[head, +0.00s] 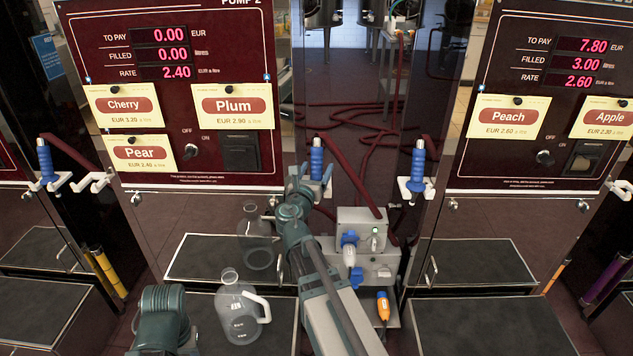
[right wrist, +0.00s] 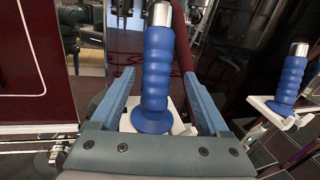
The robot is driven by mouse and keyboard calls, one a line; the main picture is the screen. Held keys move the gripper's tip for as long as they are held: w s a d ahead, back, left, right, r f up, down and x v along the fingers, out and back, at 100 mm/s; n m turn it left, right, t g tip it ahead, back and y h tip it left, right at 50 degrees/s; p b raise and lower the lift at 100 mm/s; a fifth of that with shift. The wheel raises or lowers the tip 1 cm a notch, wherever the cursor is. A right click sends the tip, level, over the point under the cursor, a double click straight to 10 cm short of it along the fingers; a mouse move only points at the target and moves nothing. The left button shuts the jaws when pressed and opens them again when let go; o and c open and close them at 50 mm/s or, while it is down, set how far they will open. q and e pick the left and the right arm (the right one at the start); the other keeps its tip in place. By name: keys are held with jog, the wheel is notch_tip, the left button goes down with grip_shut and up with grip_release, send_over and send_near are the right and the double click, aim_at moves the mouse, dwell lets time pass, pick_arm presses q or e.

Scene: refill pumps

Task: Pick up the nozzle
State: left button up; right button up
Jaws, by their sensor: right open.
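A nozzle with a ribbed blue grip (head: 316,160) and a metal tip stands upright at the right side of pump 2. It fills the middle of the right wrist view (right wrist: 158,62), with its wide blue base low down and part of a white holder (right wrist: 184,124) behind it. My right gripper (head: 317,184) is at this nozzle. In the right wrist view its two blue fingers (right wrist: 157,82) are spread on either side of the grip, with gaps showing. My left gripper is out of frame; only part of my left arm shows at the lower left.
Other blue nozzles hang at the left (head: 45,160) and right (head: 417,166). A clear jug (head: 238,312) stands on the near ledge, left of my right arm. Dark red hoses lie behind.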

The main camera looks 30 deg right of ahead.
jog(key=x, duration=0.5)
jog(key=shift+w+a+r, duration=0.1)
jog(key=shift+w+r, duration=0.15)
jog(key=shift+w, duration=0.05)
grip_shut()
